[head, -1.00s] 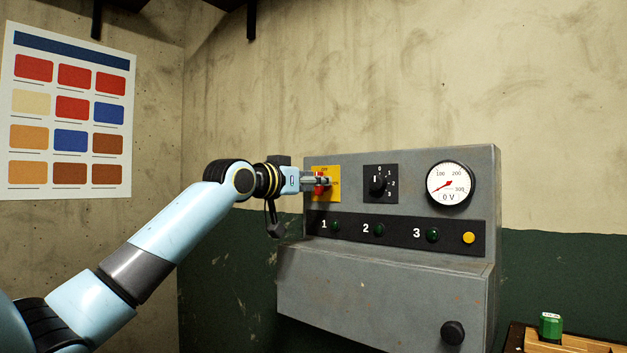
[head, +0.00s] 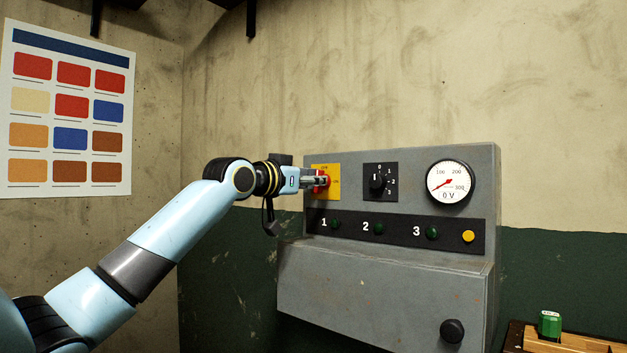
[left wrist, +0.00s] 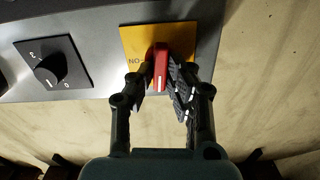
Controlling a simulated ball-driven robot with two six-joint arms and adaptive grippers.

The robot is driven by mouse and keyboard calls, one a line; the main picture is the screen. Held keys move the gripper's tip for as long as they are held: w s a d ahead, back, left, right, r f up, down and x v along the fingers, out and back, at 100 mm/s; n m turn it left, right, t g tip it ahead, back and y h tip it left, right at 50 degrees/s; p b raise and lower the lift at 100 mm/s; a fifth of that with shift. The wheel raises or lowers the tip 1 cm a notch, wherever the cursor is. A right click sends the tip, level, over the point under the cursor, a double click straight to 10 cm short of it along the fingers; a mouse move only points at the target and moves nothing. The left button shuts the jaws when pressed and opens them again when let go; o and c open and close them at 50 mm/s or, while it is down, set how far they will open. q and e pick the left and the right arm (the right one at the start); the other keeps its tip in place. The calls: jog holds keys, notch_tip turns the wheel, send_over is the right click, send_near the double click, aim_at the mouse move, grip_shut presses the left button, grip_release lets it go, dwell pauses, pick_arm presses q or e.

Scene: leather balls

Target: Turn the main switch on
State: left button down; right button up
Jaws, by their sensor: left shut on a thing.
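The main switch is a red handle (head: 325,181) on a yellow plate (head: 333,170) at the upper left of the grey control panel. My left gripper (head: 318,182) reaches it from the left and is shut on the handle. In the left wrist view the red handle (left wrist: 160,66) stands between the two dark fingers (left wrist: 161,92), in front of the yellow plate (left wrist: 130,42). The word ON shows upside down beside the handle there. Part of the handle is hidden by the fingers in the head view. My right gripper is not in view.
The panel also carries a black rotary knob (head: 377,184), a gauge (head: 450,184) reading 0 V, dark green lamps (head: 379,229) numbered 1 to 3, and a yellow button (head: 468,236). A green object (head: 550,323) sits at the lower right. A colour chart hangs at left.

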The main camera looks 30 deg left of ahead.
pick_arm(q)
jog(key=shift+d+f+m, duration=0.1)
jog(key=shift+m, duration=2.65)
jog(key=shift+d+f+m, duration=0.1)
jog(key=shift+f+m, duration=0.05)
jog(key=shift+m, duration=2.55)
jog(key=shift+d+f+m, duration=0.1)
jog(key=shift+m, duration=2.65)
jog(key=c, duration=1.3)
grip_release()
jog(key=shift+s+a, duration=0.1)
jog(key=shift+m, duration=0.3)
jog(key=shift+s+a, duration=0.2)
jog(key=shift+s, duration=3.45)
